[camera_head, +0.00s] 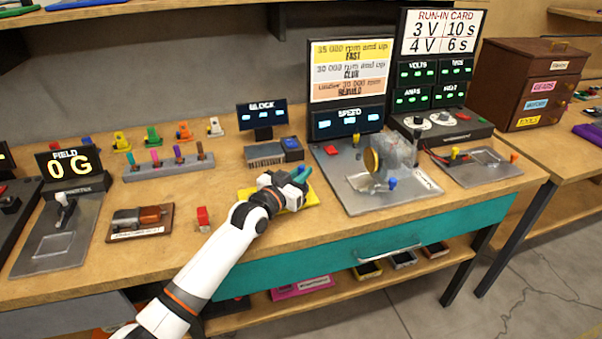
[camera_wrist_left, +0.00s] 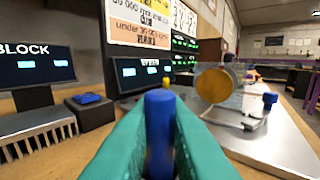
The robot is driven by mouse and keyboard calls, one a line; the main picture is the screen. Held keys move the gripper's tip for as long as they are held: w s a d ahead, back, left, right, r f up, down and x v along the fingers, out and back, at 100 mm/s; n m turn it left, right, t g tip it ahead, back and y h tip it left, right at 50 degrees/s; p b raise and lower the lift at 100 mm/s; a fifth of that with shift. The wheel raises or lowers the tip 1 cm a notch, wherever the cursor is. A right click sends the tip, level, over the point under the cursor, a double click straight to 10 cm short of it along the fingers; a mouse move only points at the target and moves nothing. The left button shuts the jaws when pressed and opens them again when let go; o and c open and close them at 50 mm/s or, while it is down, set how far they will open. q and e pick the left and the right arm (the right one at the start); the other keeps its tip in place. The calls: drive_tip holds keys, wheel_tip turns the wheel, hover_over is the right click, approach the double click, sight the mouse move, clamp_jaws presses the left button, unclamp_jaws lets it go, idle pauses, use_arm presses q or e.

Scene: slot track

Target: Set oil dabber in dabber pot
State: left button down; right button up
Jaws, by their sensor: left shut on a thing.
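My left gripper (camera_head: 301,175) reaches over a yellow pad (camera_head: 248,194) in the middle of the bench. In the left wrist view its teal fingers (camera_wrist_left: 160,130) are shut on an upright blue stick-like thing (camera_wrist_left: 159,104), which I take to be the oil dabber. The fingers hide its lower part, and the gripper hides most of it in the head view. I cannot make out the dabber pot for certain; it may be hidden behind my gripper and wrist. My right gripper is not in view.
The SPEED station (camera_head: 385,203), with a gold disc (camera_head: 371,161), stands just right of my gripper. The BLOCK display (camera_head: 262,116) and a grey finned block (camera_head: 264,155) are behind it. A rack (camera_head: 150,172) of coloured pegs and a red block (camera_head: 203,218) stand left.

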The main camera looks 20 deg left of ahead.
use_arm(q)
drive_tip(key=shift+f, duration=0.1)
drive_tip(key=c, duration=1.3)
unclamp_jaws()
drive_tip(key=shift+c, duration=0.2)
drive_tip(key=shift+s, duration=0.15)
